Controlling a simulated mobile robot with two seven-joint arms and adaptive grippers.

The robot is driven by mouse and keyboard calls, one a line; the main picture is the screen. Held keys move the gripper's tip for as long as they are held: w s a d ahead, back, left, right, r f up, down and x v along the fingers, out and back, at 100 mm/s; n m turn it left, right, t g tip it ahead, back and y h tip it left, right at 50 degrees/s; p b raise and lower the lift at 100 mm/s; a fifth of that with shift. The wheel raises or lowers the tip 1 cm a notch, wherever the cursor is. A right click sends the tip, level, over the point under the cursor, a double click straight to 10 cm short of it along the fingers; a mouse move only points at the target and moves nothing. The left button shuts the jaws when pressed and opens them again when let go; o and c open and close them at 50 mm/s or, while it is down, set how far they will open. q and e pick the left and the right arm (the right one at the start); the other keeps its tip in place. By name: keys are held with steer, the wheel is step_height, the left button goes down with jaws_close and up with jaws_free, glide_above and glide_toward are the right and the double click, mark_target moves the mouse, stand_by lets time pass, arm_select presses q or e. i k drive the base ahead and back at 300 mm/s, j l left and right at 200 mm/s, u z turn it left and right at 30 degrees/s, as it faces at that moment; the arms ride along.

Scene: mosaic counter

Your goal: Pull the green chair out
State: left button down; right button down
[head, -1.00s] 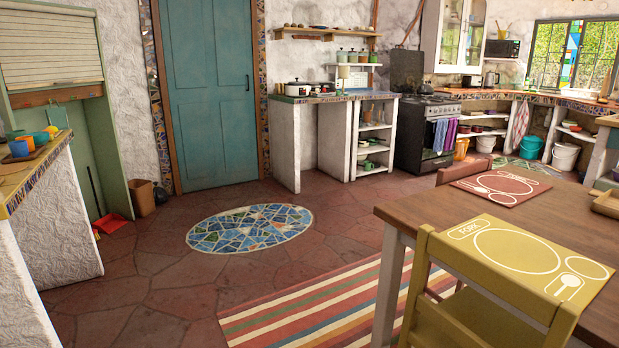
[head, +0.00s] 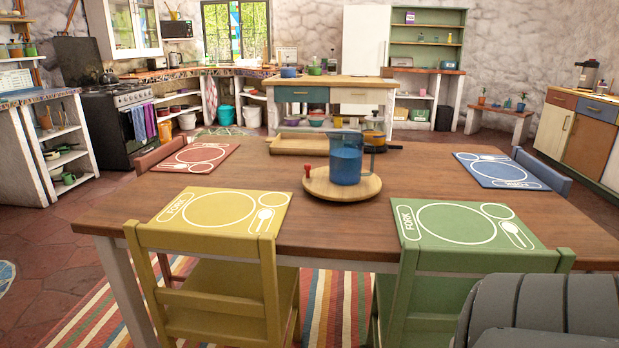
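The green chair (head: 474,262) stands at the near right side of the wooden dining table (head: 300,240). Its backrest is close to the table edge, in front of a green placemat (head: 468,226). Its seat shows partly below the backrest, and its lower right part is hidden behind a dark grey rounded body in the bottom right corner, probably a part of me. Neither of my grippers shows in the head view.
A yellow chair (head: 210,240) stands left of the green one, with a striped rug (head: 335,300) between and beneath them. A blue pitcher (head: 346,160) stands on a round wooden board (head: 330,187) on the table. Red (head: 163,152) and blue (head: 545,172) chairs flank the table ends.

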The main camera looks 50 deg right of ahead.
mark_target(437, 316)
steer(key=z, duration=1.55)
